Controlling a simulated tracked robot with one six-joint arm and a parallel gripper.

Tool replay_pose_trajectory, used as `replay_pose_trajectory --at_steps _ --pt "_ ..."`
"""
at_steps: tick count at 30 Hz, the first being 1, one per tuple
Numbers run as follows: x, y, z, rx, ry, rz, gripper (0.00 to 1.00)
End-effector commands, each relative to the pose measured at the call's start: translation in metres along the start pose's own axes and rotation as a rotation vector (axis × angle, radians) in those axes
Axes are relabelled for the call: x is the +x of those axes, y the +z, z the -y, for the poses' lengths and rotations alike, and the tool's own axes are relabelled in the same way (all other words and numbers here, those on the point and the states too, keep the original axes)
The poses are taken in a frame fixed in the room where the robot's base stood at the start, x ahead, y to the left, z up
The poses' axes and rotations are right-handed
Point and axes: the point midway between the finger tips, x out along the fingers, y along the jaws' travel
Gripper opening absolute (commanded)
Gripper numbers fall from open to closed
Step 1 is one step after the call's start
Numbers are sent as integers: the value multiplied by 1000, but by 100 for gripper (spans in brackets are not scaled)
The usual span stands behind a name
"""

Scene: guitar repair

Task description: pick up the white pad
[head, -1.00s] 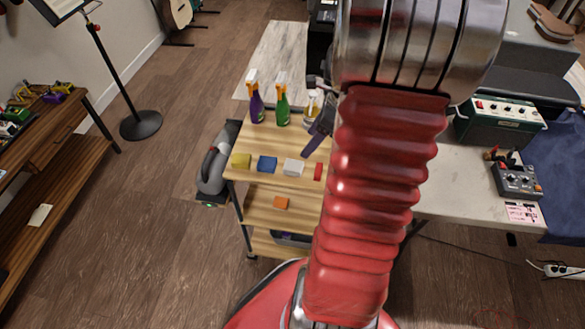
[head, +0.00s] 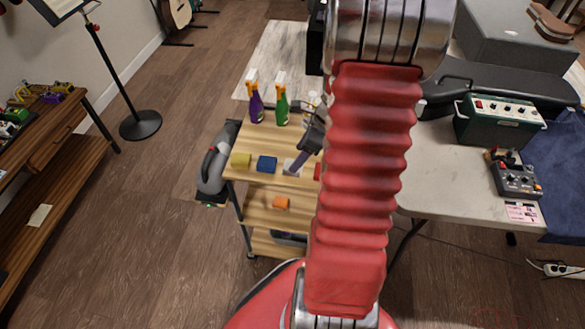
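The white pad (head: 289,165) lies on the top shelf of the wooden cart (head: 236,174), between a blue pad (head: 267,164) and a red pad (head: 317,172). My gripper (head: 298,166) reaches down from the upper right, and its dark finger is over the white pad, hiding part of it. I cannot tell whether it touches the pad. Only one finger shows clearly, so its opening cannot be told. My red arm covers the right part of the cart.
A yellow pad (head: 241,161) lies left of the blue one. Purple (head: 256,106) and green (head: 282,106) spray bottles and a partly hidden clear bottle stand behind the pads. An orange block (head: 281,202) is on the shelf below. A grey vacuum (head: 213,165) stands left of the cart.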

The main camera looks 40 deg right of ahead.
Motion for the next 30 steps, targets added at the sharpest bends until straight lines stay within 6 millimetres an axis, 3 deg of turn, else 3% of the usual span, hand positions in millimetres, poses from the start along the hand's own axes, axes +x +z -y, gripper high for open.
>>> replay_pose_trajectory --at_steps 5,15,30 --pt "10 0 -1 0 3 0 61" --pt "48 0 -1 1 2 -1 61" --pt "52 1 -1 -1 1 -1 61"
